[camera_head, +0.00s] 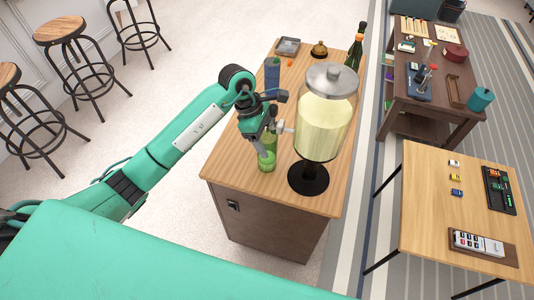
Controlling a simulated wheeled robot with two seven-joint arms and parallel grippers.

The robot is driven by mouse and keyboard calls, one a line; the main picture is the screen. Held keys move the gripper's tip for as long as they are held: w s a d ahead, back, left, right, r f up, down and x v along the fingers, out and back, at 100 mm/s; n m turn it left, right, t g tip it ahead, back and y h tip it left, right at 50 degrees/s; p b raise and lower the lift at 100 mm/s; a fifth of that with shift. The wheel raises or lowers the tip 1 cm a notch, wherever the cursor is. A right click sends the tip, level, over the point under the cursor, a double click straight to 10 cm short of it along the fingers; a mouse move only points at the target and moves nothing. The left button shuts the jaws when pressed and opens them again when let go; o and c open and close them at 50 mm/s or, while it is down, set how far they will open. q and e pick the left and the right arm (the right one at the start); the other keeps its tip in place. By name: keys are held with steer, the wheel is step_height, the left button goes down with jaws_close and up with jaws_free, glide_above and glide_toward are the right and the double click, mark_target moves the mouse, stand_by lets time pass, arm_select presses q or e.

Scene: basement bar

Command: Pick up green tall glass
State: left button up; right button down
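The green tall glass (267,160) stands upright on the wooden cabinet top (232,168), near its front left edge. My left gripper (264,140) is right above and around the upper part of the glass, pointing down. Its fingers overlap the glass rim in the head view, and I cannot tell whether they are closed on it. The upper part of the glass is partly hidden by the gripper. My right gripper does not show.
A large drink dispenser (325,115) on a black base stands just right of the glass, its spout close to my gripper. Behind are a blue cup (272,73), a grey tray (287,47) and a dark bottle (354,52). A light table (440,190) stands right.

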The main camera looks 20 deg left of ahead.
arm_select(q)
jaws_close()
steer(key=shift+r, duration=0.2)
